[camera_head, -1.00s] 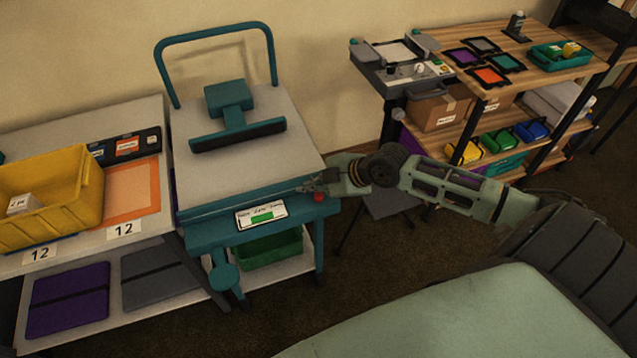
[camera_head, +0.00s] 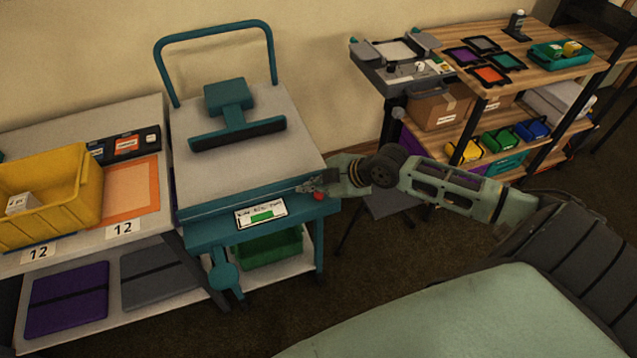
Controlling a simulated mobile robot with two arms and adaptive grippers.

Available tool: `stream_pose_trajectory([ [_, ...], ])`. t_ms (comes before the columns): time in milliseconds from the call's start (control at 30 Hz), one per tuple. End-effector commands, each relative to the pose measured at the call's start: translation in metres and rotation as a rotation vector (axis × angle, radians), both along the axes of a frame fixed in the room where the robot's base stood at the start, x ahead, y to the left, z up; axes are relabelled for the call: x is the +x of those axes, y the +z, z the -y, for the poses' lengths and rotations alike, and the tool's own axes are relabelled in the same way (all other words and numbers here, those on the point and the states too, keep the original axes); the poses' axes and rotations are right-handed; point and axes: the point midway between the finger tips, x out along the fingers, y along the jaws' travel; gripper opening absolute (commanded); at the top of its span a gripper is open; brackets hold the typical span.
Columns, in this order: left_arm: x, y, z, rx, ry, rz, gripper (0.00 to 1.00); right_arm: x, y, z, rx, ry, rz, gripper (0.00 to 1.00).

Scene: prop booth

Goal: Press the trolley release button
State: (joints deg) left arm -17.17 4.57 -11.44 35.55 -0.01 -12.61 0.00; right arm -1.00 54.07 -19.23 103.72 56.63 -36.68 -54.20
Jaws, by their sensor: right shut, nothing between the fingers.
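The trolley (camera_head: 300,147) is a teal frame with a grey top and a teal handle at the back. A red button (camera_head: 319,196) sits at the right end of its teal front panel, beside a white label (camera_head: 261,212) with a green patch. I take the red button to be the release button. My right gripper (camera_head: 305,188) is shut and empty, with its fingertips just above and left of the red button at the trolley's front right edge. I cannot tell whether it touches the panel. My left gripper is out of view.
A teal T-shaped piece (camera_head: 237,133) lies on the trolley top. A green bin (camera_head: 268,248) is below it. A bench with a yellow bin (camera_head: 50,206) adjoins on the left. A wooden shelf unit (camera_head: 545,75) stands at the back right, with dark open floor before it.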

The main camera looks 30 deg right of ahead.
Motion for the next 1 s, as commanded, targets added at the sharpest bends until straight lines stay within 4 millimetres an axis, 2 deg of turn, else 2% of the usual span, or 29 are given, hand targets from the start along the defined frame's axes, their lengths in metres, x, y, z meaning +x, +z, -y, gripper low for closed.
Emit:
stream_pose_trajectory([
  [1000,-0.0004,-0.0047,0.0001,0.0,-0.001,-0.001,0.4,0.0001,-0.0083,0.0,0.0,0.0,0.0,0.0],
])
